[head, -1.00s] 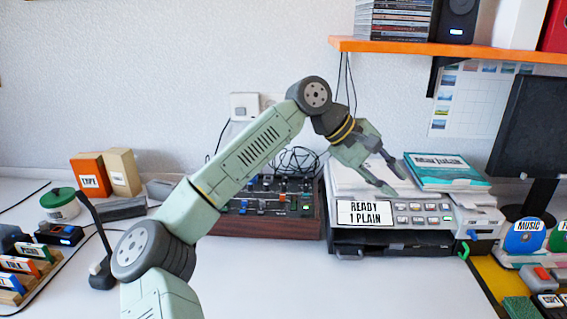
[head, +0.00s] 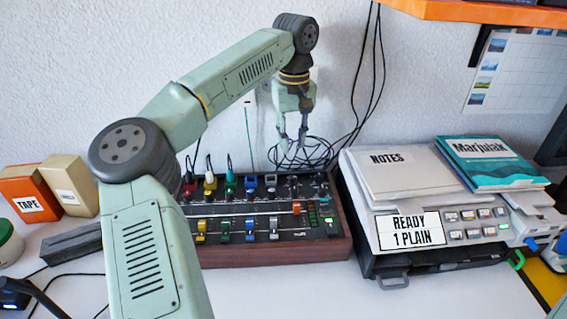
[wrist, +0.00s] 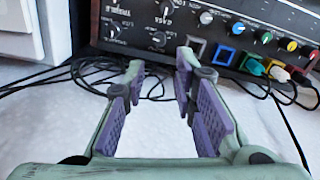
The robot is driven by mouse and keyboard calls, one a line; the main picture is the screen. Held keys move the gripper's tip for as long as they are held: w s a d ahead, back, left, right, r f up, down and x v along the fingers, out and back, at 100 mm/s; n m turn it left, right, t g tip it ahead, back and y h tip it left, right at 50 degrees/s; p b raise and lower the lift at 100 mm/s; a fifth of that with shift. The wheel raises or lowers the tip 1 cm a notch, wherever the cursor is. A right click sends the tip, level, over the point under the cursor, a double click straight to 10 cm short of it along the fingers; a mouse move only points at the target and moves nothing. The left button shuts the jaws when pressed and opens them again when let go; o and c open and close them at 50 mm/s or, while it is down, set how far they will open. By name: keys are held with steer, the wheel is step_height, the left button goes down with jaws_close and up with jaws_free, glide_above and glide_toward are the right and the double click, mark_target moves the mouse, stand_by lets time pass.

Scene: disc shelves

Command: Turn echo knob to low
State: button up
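The mixer (head: 340,248) is a dark panel with wooden sides, coloured sliders and small knobs along its back. In the wrist view its panel (wrist: 205,50) appears upside down at the top. Black knobs with white marks, such as one knob (wrist: 158,38) and another knob (wrist: 112,27), sit beside inverted labels. I cannot clearly read which is the echo knob. My gripper (head: 292,145) points down above the mixer's back edge, apart from it. In the wrist view my gripper (wrist: 160,65) is open and empty, its purple pads spread over the cables and white surface.
Loose black cables (head: 300,158) lie behind the mixer. A printer (head: 455,225) carrying a notes pad (head: 400,175) and a teal book (head: 490,160) stands to the right. Orange and tan boxes (head: 35,195) are at left. The table front is clear.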

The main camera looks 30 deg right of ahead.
mark_target(293, 176)
steer(key=f, duration=0.3)
steer(key=f+p, duration=0.1)
steer(key=f, duration=0.6)
steer(key=shift+s+f+p, duration=0.2)
steer(key=shift+s+p, duration=0.05)
steer(key=shift+p, duration=0.15)
steer(key=shift+c, duration=0.5)
jaws_close()
